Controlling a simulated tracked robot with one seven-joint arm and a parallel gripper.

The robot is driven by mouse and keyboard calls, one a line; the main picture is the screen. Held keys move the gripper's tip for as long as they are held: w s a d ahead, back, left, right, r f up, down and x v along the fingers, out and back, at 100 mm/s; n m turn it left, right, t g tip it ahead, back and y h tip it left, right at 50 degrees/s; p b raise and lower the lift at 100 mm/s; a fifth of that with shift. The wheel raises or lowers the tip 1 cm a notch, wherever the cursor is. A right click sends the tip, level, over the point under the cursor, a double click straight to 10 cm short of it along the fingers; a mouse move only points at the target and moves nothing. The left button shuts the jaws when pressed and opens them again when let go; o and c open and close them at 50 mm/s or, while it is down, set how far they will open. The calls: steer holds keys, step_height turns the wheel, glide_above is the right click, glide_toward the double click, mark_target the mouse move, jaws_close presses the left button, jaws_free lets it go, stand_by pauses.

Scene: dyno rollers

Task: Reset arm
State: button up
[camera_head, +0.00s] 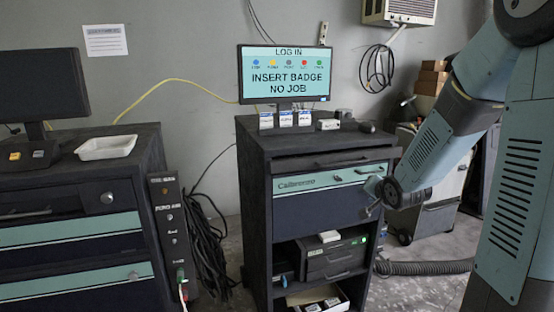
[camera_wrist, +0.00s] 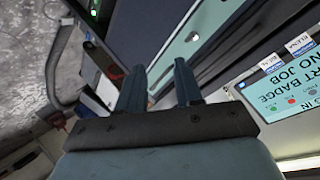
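My gripper shows in the wrist view (camera_wrist: 160,78) with its two dark fingers apart and nothing between them. In the head view my arm comes in from the right and bends down to the front right edge of the cabinet (camera_head: 318,212). There my gripper (camera_head: 374,209) is small and partly hidden by my wrist, close in front of the teal-striped drawer (camera_head: 330,180). I cannot tell whether it touches the drawer front. The monitor (camera_head: 288,73) on the cabinet reads "LOG IN", "INSERT BADGE", "NO JOB".
Several badges (camera_head: 285,118) stand below the monitor. A left bench (camera_head: 140,165) carries a white tray (camera_head: 106,147) and a dark monitor (camera_head: 42,85). Black cables (camera_head: 210,245) hang between bench and cabinet. A grey hose (camera_head: 425,267) lies on the floor at right.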

steer(key=s+a+r+n+g, duration=0.1)
steer(key=s+r, duration=0.3)
steer(key=s, duration=0.6)
steer(key=s+a+r+n+g, duration=0.2)
steer(key=s+r+n+g, duration=0.1)
steer(key=s, duration=0.8)
steer(key=s+a+r+n+g+h, duration=0.1)
steer(key=s+r+n+g, duration=0.1)
steer(key=s+r, duration=0.4)
steer(key=shift+s+a+n, duration=0.2)
steer(key=shift+s+n, duration=0.5)
steer(key=shift+s, duration=1.5)
